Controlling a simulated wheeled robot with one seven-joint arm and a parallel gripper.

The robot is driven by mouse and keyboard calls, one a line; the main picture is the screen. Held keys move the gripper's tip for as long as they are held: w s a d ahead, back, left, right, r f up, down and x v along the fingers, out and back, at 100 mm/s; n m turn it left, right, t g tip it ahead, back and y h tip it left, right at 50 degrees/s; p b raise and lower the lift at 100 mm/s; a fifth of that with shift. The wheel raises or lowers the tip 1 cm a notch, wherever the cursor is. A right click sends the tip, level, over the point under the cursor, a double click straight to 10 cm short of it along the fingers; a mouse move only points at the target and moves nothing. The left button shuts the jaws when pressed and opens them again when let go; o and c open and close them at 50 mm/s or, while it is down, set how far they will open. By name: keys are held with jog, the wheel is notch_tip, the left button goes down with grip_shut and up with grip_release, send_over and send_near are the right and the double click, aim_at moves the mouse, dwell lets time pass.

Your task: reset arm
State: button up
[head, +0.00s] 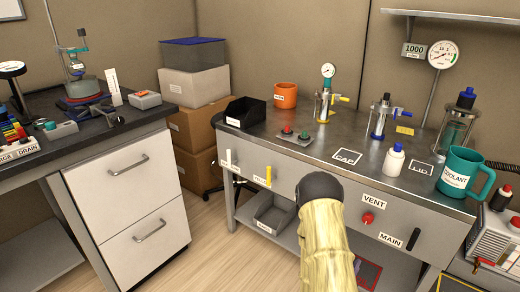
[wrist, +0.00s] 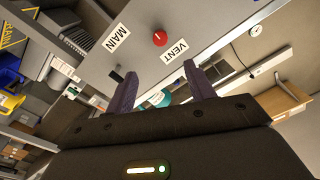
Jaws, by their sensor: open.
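My gripper (wrist: 158,88) shows in the wrist view with its two dark fingers spread apart and nothing visible held between them. It faces the bench front, where a red knob (wrist: 160,39) sits between the MAIN label (wrist: 117,38) and the VENT label (wrist: 175,52). The fingers look clear of the knob, but the exact gap cannot be told. In the head view my arm, in a pale yellow sleeve with a dark rounded joint, reaches up from the bottom in front of the bench. It hides my gripper there.
The metal bench (head: 345,135) carries a teal mug (head: 465,173), a white bottle (head: 394,160), an orange cup (head: 285,95) and a black bin (head: 246,111). A black handle (head: 413,239) sticks out by MAIN. A drawer cabinet (head: 130,190) stands left; floor shows between them.

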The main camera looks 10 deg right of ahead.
jog(key=w+a+r+n+g+y, duration=0.1)
jog(key=w+a+n+g+y, duration=0.15)
jog(key=a+y, duration=0.3)
jog(key=w+a+r+n+g+y, duration=0.1)
jog(key=w+a+n+y, duration=0.1)
jog(key=a+n+y, duration=0.4)
jog(key=s+a+r+n+g+y, duration=0.2)
jog(key=s+a+r+n+g, duration=0.45)
jog(key=s+a, duration=0.4)
notch_tip(320, 180, up, 38)
jog(key=s+d+p, duration=0.1)
jog(key=s+p, duration=0.1)
jog(key=p, duration=3.6)
jog(key=shift+s+d+r+t, duration=0.25)
jog(key=shift+s+d+t, duration=0.05)
jog(key=shift+s, duration=0.05)
jog(key=shift+f, duration=0.1)
